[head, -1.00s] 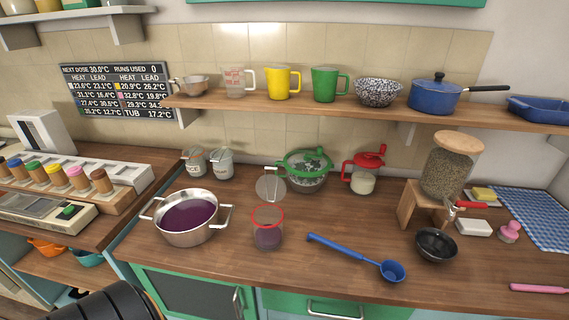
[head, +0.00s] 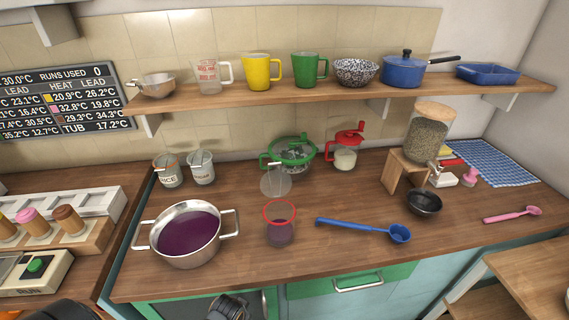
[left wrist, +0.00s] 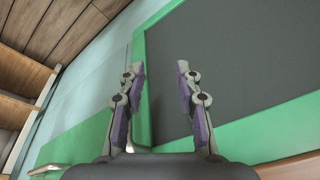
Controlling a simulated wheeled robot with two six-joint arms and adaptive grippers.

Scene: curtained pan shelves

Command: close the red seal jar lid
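The glass jar with the red seal ring (head: 279,230) stands upright on the wooden counter, with purple content low inside. Its clear round lid (head: 276,184) with a wire clasp appears swung up and back behind the rim, so the jar's mouth is open. My left gripper (head: 238,304) is at the bottom edge of the head view, below the counter front and in front of the cupboard door. In the left wrist view the left gripper (left wrist: 158,75) has its two fingers apart, with nothing between them. My right gripper is not in view.
A steel pot of purple liquid (head: 187,232) stands left of the jar, and a blue ladle (head: 362,228) lies to its right. The dark, green-framed cupboard door (left wrist: 235,65) fills much of the left wrist view.

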